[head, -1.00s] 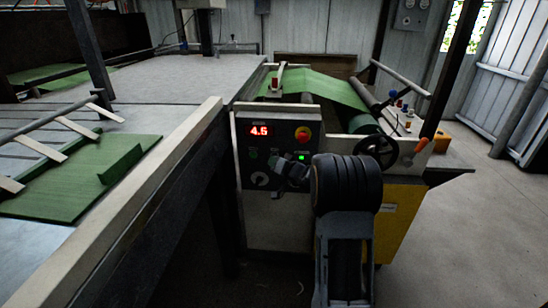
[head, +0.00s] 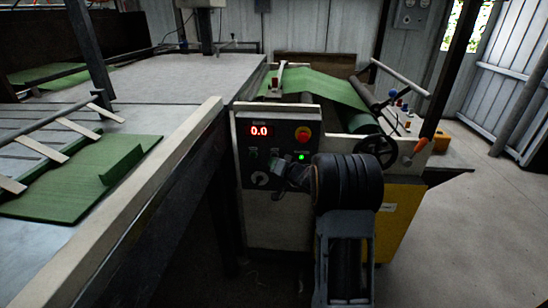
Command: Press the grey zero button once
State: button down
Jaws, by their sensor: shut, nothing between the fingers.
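The control panel (head: 240,170) on the machine's front carries a red display (head: 259,130) that reads 0.0. My gripper (head: 277,177) is in front of the panel's lower middle, beside a round pale knob (head: 260,178), and looks shut and empty. I cannot clearly pick out the grey zero button; the small controls below the display are dark, and my gripper hides part of that area. Whether the fingertips touch the panel cannot be told.
A black handwheel (head: 376,148) stands at right. A long pale rail (head: 130,190) edges the table at left. The floor at right is clear.

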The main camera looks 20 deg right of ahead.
jog(key=shift+s+a, duration=0.1)
jog(key=shift+s, duration=0.1)
jog(key=shift+s+a, duration=0.4)
jog(key=shift+s, duration=0.3)
jog(key=shift+s+a, duration=0.45)
jog(key=shift+s, duration=0.3)
jog(key=shift+s+a, duration=0.4)
jog(key=shift+s, duration=0.3)
